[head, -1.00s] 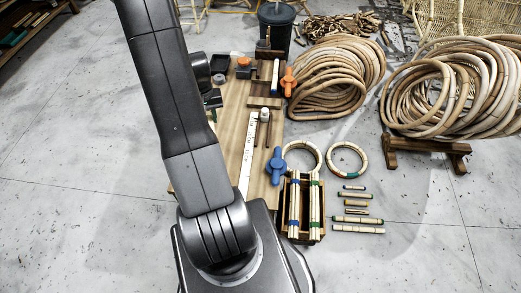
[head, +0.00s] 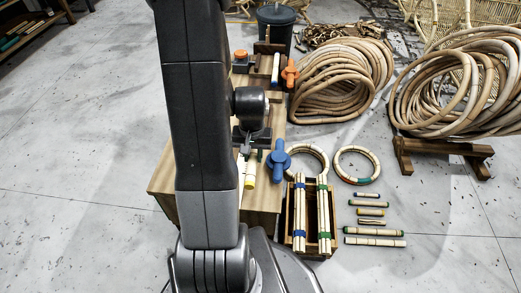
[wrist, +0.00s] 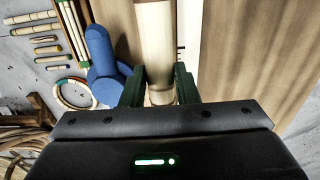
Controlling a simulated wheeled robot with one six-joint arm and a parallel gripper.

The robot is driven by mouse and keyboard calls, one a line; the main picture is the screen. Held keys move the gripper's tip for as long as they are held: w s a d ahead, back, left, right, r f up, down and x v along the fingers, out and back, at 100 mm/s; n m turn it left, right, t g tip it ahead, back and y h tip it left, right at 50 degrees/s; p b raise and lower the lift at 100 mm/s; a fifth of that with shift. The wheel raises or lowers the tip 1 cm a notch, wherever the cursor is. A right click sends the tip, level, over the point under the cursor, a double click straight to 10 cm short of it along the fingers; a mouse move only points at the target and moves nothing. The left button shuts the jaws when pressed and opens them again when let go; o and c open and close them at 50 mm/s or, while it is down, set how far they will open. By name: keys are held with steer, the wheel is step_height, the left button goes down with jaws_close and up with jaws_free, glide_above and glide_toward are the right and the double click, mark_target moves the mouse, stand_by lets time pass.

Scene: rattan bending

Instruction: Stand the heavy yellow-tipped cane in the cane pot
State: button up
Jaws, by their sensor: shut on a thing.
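My gripper (head: 250,145) is shut on a pale cane (head: 250,170) with a yellow band or tip at its lower end in the head view. The cane is held over the wooden bench, beside a blue-handled clamp (head: 279,160). In the wrist view, my gripper's green fingers (wrist: 159,88) close on both sides of the thick pale cane (wrist: 156,40), which runs away from the camera. My arm hides part of the bench and of the cane. A dark green pot (head: 276,28) stands behind the bench; I cannot tell whether it is the cane pot.
The wooden bench (head: 165,180) carries an orange-handled clamp (head: 290,72). A wooden crate (head: 311,248) holds banded canes. Rings and several short canes lie on the floor to the right. Large rattan coils (head: 340,80) stand farther back. The floor at left is clear.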

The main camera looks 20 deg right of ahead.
steer(key=shift+s+d+f, duration=0.15)
steer(key=shift+s+f, duration=0.05)
steer(key=shift+f, duration=0.25)
steer(key=shift+d+f+b, duration=0.1)
steer(key=shift+f+b, duration=0.05)
steer(key=shift+b, duration=0.15)
steer(key=w+d+f+b, duration=0.1)
steer(key=w, duration=0.2)
steer(key=w+d+f+b, duration=0.1)
steer(key=w+d+f, duration=0.1)
steer(key=w, duration=0.1)
steer(key=w+d+f+b, duration=0.1)
steer(key=w+f, duration=0.1)
steer(key=w, duration=0.1)
steer(key=shift+w+d+f, duration=0.2)
steer(key=shift+w+d, duration=0.15)
steer(key=w+f, duration=0.1)
steer(key=w+d+f+b, duration=0.1)
steer(key=shift+w+d+f, duration=0.15)
steer(key=shift+w+f, duration=0.05)
steer(key=shift+w, duration=0.15)
steer(key=shift+r, duration=0.1)
steer(key=shift+f+b, duration=0.2)
steer(key=shift+b, duration=0.1)
steer(key=o, duration=1)
